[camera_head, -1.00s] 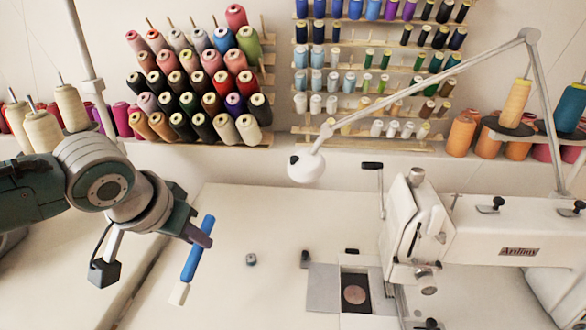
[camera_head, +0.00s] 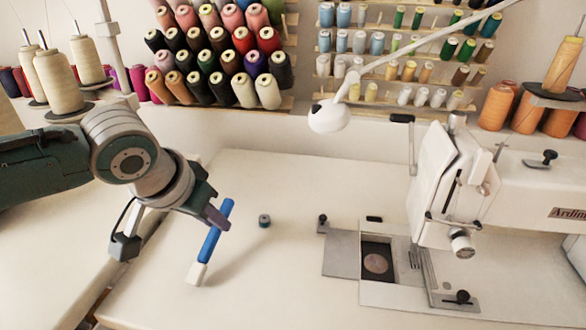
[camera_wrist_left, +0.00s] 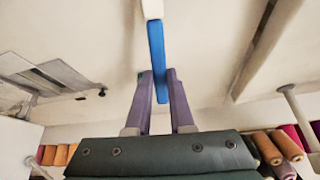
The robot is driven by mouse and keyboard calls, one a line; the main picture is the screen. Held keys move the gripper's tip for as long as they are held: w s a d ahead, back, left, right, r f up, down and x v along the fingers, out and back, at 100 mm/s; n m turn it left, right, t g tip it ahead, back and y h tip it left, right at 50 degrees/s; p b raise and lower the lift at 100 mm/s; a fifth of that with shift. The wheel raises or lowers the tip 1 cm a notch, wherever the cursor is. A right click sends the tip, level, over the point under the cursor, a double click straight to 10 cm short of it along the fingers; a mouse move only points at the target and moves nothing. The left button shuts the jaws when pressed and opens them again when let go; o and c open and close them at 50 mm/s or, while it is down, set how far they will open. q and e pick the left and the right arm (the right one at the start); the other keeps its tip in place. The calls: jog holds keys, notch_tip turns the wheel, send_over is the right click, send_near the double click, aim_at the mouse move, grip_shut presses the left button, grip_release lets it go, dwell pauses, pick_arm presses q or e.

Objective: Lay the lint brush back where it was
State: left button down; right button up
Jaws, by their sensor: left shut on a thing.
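The lint brush (camera_head: 209,245) has a blue handle and a white end. My left gripper (camera_head: 216,214) is shut on the upper part of the blue handle. The brush hangs tilted over the white table (camera_head: 290,190), white end lowest and close to the surface; I cannot tell whether it touches. In the left wrist view, the brush (camera_wrist_left: 157,55) stands out between the purple fingers (camera_wrist_left: 161,100), with its white end at the top edge. My right gripper is not in view.
A small spool-like thing (camera_head: 264,220) lies on the table right of the brush. The sewing machine (camera_head: 455,185) stands at the right, with a lamp (camera_head: 329,117) above the table. Thread racks (camera_head: 225,60) line the back. The table between brush and machine is mostly clear.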

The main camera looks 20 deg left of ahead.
pick_arm(q)
jog(key=shift+f, duration=0.1)
jog(key=c, duration=0.7)
grip_release()
jog(key=p+v, duration=0.4)
jog(key=v, duration=0.6)
